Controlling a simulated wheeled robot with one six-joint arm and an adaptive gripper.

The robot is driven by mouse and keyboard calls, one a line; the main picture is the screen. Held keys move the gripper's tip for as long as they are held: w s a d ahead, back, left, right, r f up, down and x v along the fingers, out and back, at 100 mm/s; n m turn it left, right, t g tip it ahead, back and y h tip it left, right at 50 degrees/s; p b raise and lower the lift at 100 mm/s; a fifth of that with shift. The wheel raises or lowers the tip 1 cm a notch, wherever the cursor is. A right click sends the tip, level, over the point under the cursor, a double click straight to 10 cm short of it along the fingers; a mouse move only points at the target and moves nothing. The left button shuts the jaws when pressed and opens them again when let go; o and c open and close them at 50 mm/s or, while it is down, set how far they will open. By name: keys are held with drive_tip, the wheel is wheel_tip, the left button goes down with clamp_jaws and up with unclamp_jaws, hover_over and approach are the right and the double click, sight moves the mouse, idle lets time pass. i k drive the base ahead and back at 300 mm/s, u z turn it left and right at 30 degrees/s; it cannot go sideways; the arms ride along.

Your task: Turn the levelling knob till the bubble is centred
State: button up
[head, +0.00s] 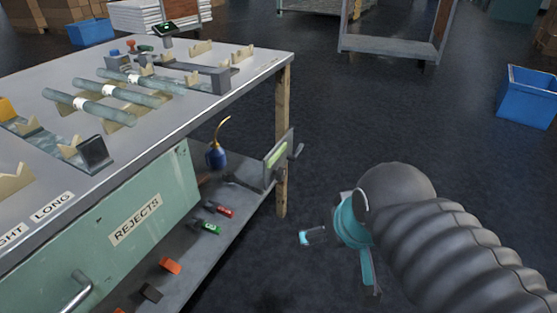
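A grey plate with a pale green vial window (277,153) is mounted at the bench's right end, by the wooden leg. It looks like the level, but the bubble is too small to make out. A small grey handle or knob (297,150) sticks out from the plate's right side. My gripper (339,265) is to the right of and nearer than the plate, out over the floor. Its teal fingers are spread apart with nothing between them. It is clear of the knob.
The bench top (225,105) holds glass tubes (130,92) on notched rests. A blue oil can (216,157) and coloured clips (212,228) stand on the lower shelf. A blue bin (527,97) is at far right. The dark floor between is clear.

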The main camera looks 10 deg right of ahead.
sight(281, 173)
drive_tip(key=z, duration=0.45)
drive_tip(key=k, duration=0.55)
drive_tip(key=z, duration=1.2)
drive_tip(key=i, duration=0.85)
drive_tip(key=u, duration=0.7)
drive_tip(key=i, duration=0.4)
drive_tip(key=u, duration=0.5)
